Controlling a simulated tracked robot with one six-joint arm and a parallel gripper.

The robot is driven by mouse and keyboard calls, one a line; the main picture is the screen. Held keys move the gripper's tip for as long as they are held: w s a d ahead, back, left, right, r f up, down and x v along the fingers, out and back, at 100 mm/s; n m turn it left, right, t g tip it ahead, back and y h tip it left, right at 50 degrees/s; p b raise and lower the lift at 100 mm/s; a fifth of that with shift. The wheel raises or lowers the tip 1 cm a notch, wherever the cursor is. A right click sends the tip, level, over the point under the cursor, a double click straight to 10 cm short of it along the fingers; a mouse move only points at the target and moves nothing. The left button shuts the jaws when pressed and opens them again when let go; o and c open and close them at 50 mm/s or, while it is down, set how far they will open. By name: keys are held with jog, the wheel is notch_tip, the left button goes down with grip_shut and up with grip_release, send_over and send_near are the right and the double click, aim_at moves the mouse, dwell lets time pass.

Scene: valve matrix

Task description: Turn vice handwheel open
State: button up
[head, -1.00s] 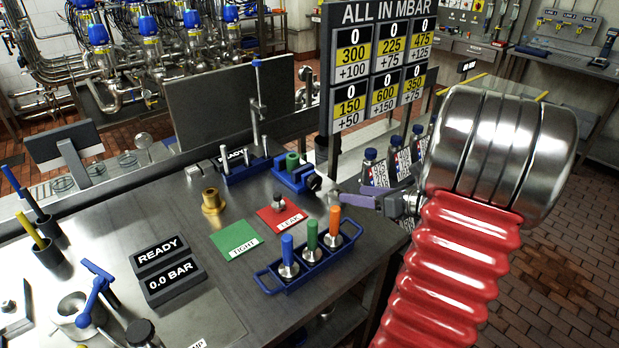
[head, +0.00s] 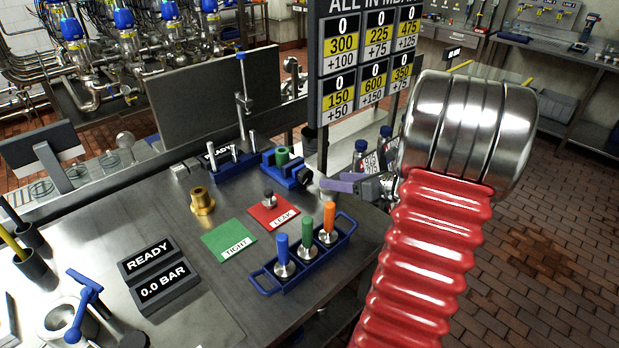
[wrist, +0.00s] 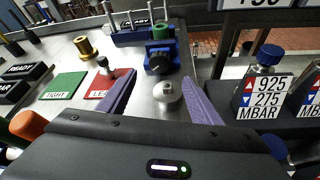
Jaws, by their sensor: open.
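The blue vice (head: 287,172) stands at the back right of the steel bench with a green cylinder (head: 282,156) in it. Its dark handwheel (head: 303,177) faces right in the head view. In the wrist view the handwheel (wrist: 158,64) shows as a dark knob on the front of the vice (wrist: 160,47). My gripper (head: 325,186) is open, just right of the handwheel in the head view. In the wrist view its purple fingers (wrist: 158,78) are spread either side of the handwheel's line, apparently short of it. A grey rounded piece (wrist: 168,97) shows between them.
A blue tray (head: 263,283) with three colored-handled tools lies in front. A red mat (head: 277,220) bearing a small fitting, a green mat (head: 228,240) and a brass fitting (head: 202,202) lie nearby. Labelled bottles (wrist: 262,92) and a sign board's post stand close on the right.

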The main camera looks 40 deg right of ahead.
aim_at(307, 178)
jog(key=x, duration=1.1)
jog(key=shift+w, duration=0.25)
jog(key=c, duration=1)
jog(key=shift+c, duration=0.2)
jog(key=n+h, duration=0.2)
jog(key=n, duration=0.1)
jog(key=shift+a+n+h, duration=0.25)
jog(key=shift+n+h, duration=0.05)
jog(key=shift+h, duration=0.1)
jog(key=shift+a+f+n+t+h, duration=0.15)
jog(key=shift+n+h, duration=0.4)
jog(key=shift+n, duration=0.35)
jog(key=shift+a+n+t+h, duration=0.15)
jog(key=shift+n+h, duration=0.4)
jog(key=shift+n, duration=0.35)
jog(key=shift+d, duration=0.1)
jog(key=o, duration=1)
